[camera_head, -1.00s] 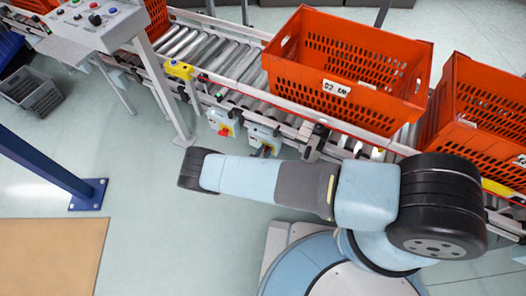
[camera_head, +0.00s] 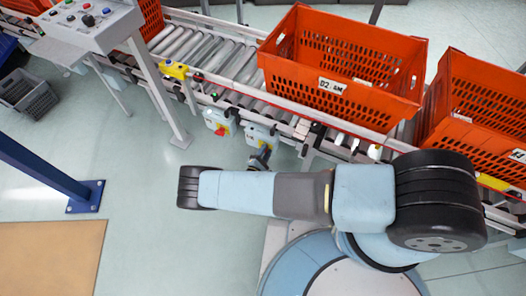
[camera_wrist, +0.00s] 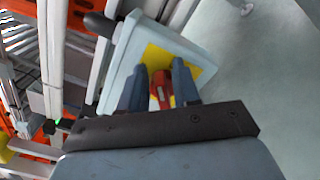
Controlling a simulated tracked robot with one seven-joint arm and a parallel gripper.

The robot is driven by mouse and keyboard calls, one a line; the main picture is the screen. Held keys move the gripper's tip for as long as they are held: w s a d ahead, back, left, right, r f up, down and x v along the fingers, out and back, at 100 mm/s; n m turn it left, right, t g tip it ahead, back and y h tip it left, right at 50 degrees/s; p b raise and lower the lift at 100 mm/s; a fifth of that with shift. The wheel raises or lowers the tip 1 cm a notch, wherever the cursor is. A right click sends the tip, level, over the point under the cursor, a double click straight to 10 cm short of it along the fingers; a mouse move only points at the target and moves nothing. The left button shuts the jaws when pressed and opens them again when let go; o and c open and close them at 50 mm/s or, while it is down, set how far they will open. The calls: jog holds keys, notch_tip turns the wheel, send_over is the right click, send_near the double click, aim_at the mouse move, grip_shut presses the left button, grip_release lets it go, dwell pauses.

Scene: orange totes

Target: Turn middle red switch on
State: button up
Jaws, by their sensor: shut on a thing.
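In the wrist view a pale grey-blue switch box (camera_wrist: 121,64) with a yellow face plate (camera_wrist: 157,55) carries a red switch (camera_wrist: 160,84). My gripper (camera_wrist: 160,80) has one blue-grey finger on each side of the red switch and is shut on it. In the head view my gripper (camera_head: 260,157) is at the second switch box (camera_head: 260,133) under the conveyor's side. The red switch on this box is hidden there. Another box (camera_head: 215,116) to its left has its own red switch (camera_head: 220,130) showing.
Orange totes (camera_head: 342,88) sit on the roller conveyor (camera_head: 212,48) above the boxes. A control panel (camera_head: 90,22) stands at the upper left on a grey post (camera_head: 157,85). A blue post (camera_head: 45,175) rises at the left. The floor (camera_head: 140,215) between is clear.

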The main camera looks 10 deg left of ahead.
jog(key=m, duration=0.3)
jog(key=f+m, duration=0.1)
jog(key=m, duration=0.1)
jog(key=shift+d, duration=0.25)
grip_shut()
jog(key=shift+a+f+m, duration=0.15)
jog(key=shift+f+m, duration=0.15)
jog(key=shift+m, duration=0.9)
jog(key=shift+s+a, duration=0.1)
jog(key=shift+a, duration=0.05)
jog(key=o, duration=0.6)
grip_release()
jog(key=shift+o, duration=0.5)
jog(key=shift+d, duration=0.2)
jog(key=v, duration=1.3)
jog(key=shift+s+a, duration=0.2)
jog(key=shift+s, duration=0.15)
